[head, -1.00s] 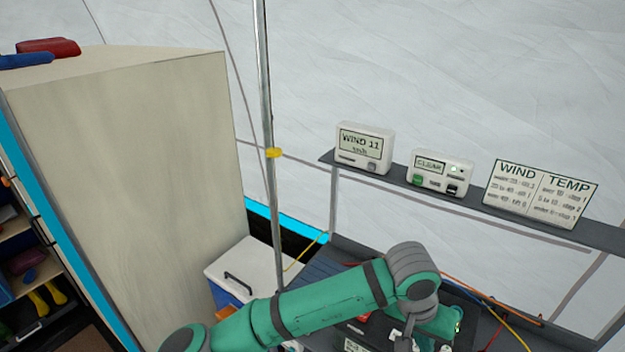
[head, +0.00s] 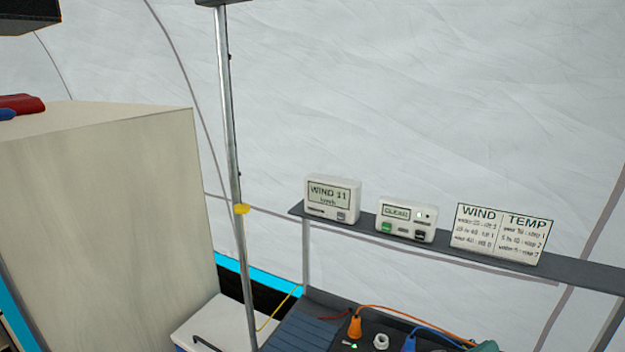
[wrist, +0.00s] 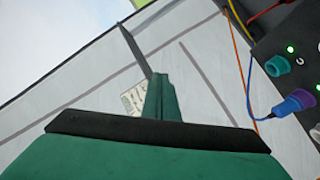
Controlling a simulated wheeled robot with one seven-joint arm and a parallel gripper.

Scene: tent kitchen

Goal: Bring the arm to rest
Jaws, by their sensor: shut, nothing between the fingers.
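My gripper (wrist: 160,80) shows in the wrist view with its green fingers together, shut and empty. Its wide palm with a black band fills the bottom of that view. The fingers point toward the pale tent wall and partly cover a white printed card (wrist: 132,100) behind them; they hold nothing.
A dark shelf (head: 590,273) carries the wind display (head: 332,200), the clear display (head: 406,220) and the wind and temperature card (head: 502,234). Below are orange and blue plugs with cables (head: 355,327). A metal pole (head: 232,130) and a tall cabinet (head: 100,210) stand left.

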